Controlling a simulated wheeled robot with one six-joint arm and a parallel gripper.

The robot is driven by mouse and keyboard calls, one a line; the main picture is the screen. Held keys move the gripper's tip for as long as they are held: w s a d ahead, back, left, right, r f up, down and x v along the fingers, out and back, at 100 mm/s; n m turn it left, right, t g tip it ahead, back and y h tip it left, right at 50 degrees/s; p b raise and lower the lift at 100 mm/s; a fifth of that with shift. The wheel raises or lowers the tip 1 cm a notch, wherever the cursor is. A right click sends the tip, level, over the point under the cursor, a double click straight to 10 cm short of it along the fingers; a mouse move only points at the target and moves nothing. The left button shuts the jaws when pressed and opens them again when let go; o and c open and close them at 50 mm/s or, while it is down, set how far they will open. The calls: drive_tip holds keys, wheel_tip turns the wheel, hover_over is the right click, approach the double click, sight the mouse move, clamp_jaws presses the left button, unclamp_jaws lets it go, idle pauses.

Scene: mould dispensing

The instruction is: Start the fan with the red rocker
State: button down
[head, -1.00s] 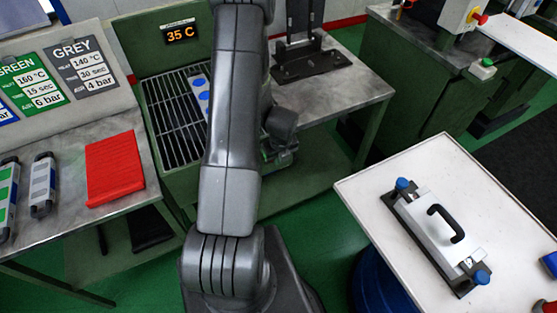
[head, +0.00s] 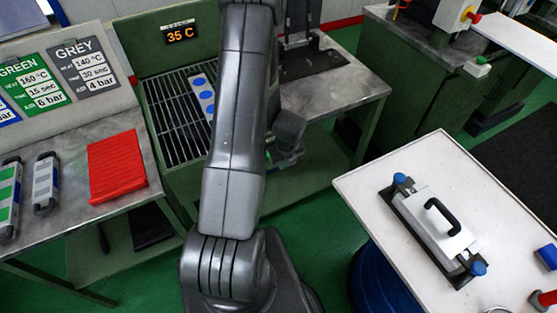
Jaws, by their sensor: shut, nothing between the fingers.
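The green cooling station (head: 165,70) has a dark slatted grille (head: 170,120) and a display (head: 180,34) reading 35 C. A pale mould part with blue round spots (head: 203,95) lies on the grille, partly covered by my arm. No red rocker can be made out on the station; my arm hides part of its front. My gripper (head: 286,155) shows only in part behind my arm, low beside the station's right side. It is shut and empty; its fingertips cannot be made out clearly.
A red ribbed block (head: 116,167) and narrow moulds (head: 45,182) lie on the left bench. A clamped mould with a black handle (head: 433,225) sits on the white table (head: 375,180) at right. A green button (head: 478,68) is on the right cabinet. Green floor lies between.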

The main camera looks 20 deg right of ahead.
drive_tip(key=s+r, duration=0.3)
drive_tip(key=r, duration=0.6)
drive_tip(key=shift+s+r, duration=0.2)
drive_tip(key=shift+s, duration=0.05)
drive_tip(key=shift+d, duration=0.1)
